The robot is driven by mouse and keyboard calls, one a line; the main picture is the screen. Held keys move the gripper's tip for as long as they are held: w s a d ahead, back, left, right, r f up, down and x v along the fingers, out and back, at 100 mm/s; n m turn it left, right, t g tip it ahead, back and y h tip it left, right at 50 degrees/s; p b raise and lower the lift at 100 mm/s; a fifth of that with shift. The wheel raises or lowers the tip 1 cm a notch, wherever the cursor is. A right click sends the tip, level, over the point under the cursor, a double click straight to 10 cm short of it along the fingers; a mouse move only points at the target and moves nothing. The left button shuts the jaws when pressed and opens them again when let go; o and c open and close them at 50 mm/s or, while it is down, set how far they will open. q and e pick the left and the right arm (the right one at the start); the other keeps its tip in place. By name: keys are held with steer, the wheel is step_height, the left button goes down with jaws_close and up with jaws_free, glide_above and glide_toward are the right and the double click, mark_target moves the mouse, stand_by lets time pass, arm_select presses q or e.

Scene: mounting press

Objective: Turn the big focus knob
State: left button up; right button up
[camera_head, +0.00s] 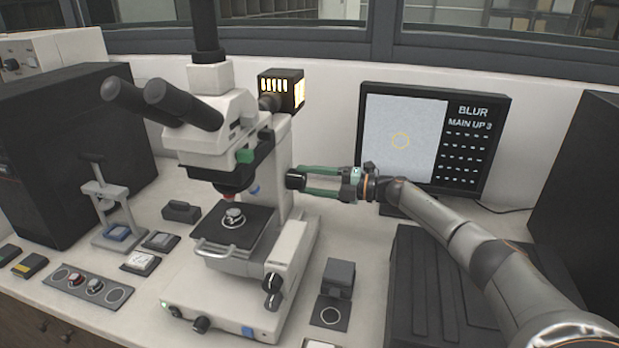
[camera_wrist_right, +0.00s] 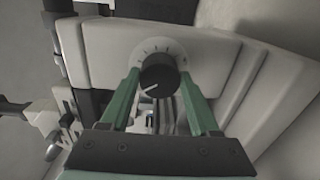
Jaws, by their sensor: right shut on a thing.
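A black round knob (camera_head: 295,179) sits on the right side of the pale microscope (camera_head: 222,100), high on its upright. In the right wrist view the knob (camera_wrist_right: 158,74) has a white pointer line aimed to the lower left, on a pale dial with tick marks. My right gripper (camera_head: 306,181) reaches in from the right, its green fingers on either side of the knob and shut on it. A second black knob (camera_head: 271,282) is low on the microscope's right side. My left gripper is not in view.
A monitor (camera_head: 399,140) behind my right gripper shows a pale picture and the words "BLUR" and "MAIN UP 3". A dark grey block (camera_head: 339,275) stands right of the microscope base. A ribbed black box (camera_head: 430,285) lies under my right arm.

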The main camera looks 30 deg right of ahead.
steer(key=m+p, duration=0.1)
steer(key=m, duration=0.3)
steer(key=shift+m, duration=0.3)
steer(key=m+p, duration=0.1)
steer(key=m, duration=0.3)
steer(key=shift+f, duration=0.1)
steer(key=m+p, duration=0.1)
steer(key=m, duration=0.3)
steer(key=shift+s+f+m+y, duration=0.1)
steer(key=shift+m+y, duration=0.2)
steer(key=shift+m, duration=0.1)
steer(key=shift+a+m+p, duration=0.1)
steer(key=shift+m+p, duration=0.2)
steer(key=shift+m, duration=2)
steer(key=o, duration=1.4)
steer(key=shift+c, duration=0.2)
steer(key=b+v, duration=0.1)
steer(key=v, duration=1.1)
steer(key=shift+s+d+b, duration=0.2)
steer(key=shift+d+b, duration=0.05)
steer(key=shift+b, duration=0.05)
